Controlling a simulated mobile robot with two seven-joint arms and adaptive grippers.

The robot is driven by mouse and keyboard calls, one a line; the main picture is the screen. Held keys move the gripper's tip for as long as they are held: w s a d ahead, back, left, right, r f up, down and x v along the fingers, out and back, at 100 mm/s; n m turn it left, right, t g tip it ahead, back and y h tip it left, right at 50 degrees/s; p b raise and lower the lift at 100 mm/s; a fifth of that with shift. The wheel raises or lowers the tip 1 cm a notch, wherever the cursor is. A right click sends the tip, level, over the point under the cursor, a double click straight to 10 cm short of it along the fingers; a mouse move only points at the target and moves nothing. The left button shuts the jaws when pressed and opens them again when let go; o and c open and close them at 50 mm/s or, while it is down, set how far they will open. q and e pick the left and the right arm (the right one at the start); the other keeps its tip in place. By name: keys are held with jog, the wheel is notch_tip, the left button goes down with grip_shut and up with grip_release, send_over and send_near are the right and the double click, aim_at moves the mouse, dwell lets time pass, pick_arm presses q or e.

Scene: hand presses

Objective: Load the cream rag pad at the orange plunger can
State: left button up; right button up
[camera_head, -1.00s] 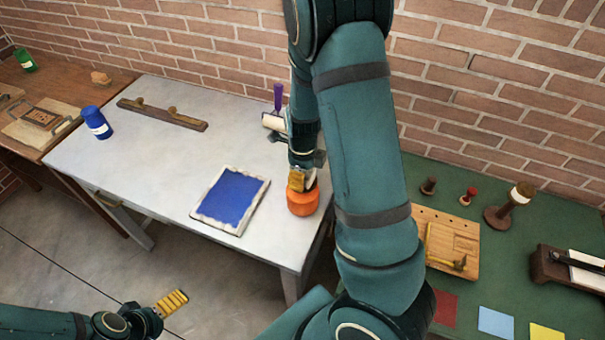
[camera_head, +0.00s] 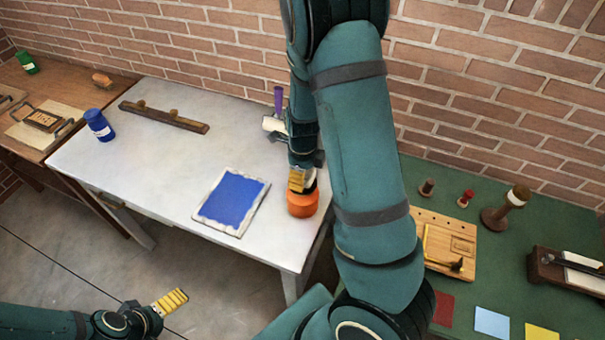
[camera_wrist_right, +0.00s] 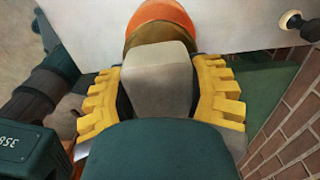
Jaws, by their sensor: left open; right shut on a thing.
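The orange plunger can (camera_head: 303,203) stands at the right front of the grey table, and its top also shows in the right wrist view (camera_wrist_right: 160,20). My right gripper (camera_head: 298,180) is over the can, with its yellow fingers shut on the cream rag pad (camera_wrist_right: 158,75). The pad fills the gap between the fingers and overlaps the can's top in the wrist view; whether they touch I cannot tell. In the head view the pad is mostly hidden by the hand. My left gripper (camera_head: 170,302) is open and empty, low at the left, away from the table.
A blue inking slab (camera_head: 232,200) lies left of the can. A purple-handled roller (camera_head: 275,120) is behind it. A brown rack (camera_head: 165,117) and a blue bottle (camera_head: 98,125) stand farther left. A green table (camera_head: 480,290) with several tools is at right.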

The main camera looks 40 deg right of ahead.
jog(key=shift+r+p, duration=1.25)
jog(key=shift+r, duration=1.4)
jog(key=a+f+n+b, duration=0.3)
jog(key=a+f+n, duration=0.1)
jog(key=n, duration=0.5)
jog(key=w+a+f+n+b, duration=0.1)
jog(key=a+f+n+b, duration=0.2)
jog(key=a+n, duration=0.4)
jog(key=w+a+f+n+b, duration=0.1)
jog(key=a+f+n+b, duration=0.3)
jog(key=n, duration=0.8)
jog(key=shift+w+a+f+n+b, duration=0.25)
jog(key=shift+a+f+n+b, duration=0.05)
jog(key=shift+a+b, duration=0.45)
jog(key=shift+a+f+n, duration=0.15)
jog(key=shift+a+n, duration=0.35)
jog(key=shift+n, duration=0.5)
